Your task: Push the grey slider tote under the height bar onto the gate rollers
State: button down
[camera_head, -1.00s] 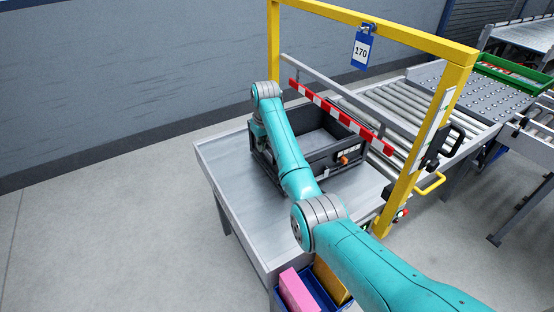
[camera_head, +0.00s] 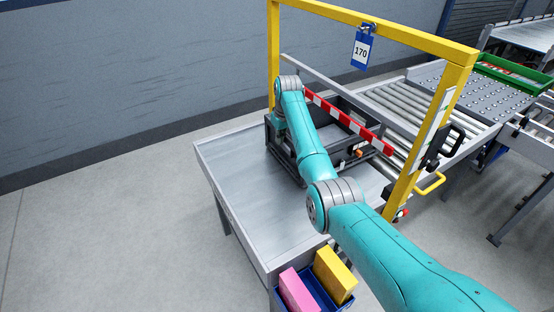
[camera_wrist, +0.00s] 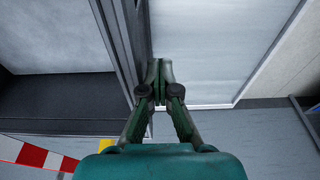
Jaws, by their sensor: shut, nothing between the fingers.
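The dark grey tote (camera_head: 286,158) stands upright on the metal table at the gate, with an orange latch on its near side. Its leading part is beneath the red-and-white height bar (camera_head: 350,123); my arm covers some of it. The gate rollers (camera_head: 415,108) lie beyond the bar. In the wrist view my gripper (camera_wrist: 160,72) is shut and empty, just outside the tote's trailing wall (camera_wrist: 118,45); I cannot tell if it touches. The bar also shows at the lower left there (camera_wrist: 32,155).
A yellow gate frame (camera_head: 406,190) stands around the bar, with a blue 170 tag (camera_head: 361,50) hanging from its top. A blue bin (camera_head: 316,288) with pink and yellow boxes is at the table's near corner. The table (camera_head: 238,175) is bare behind the tote.

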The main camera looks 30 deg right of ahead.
jog(key=d, duration=0.3)
dwell(0.4)
jog(key=shift+a, duration=1.6)
notch_tip(320, 180, up, 8)
dwell(0.5)
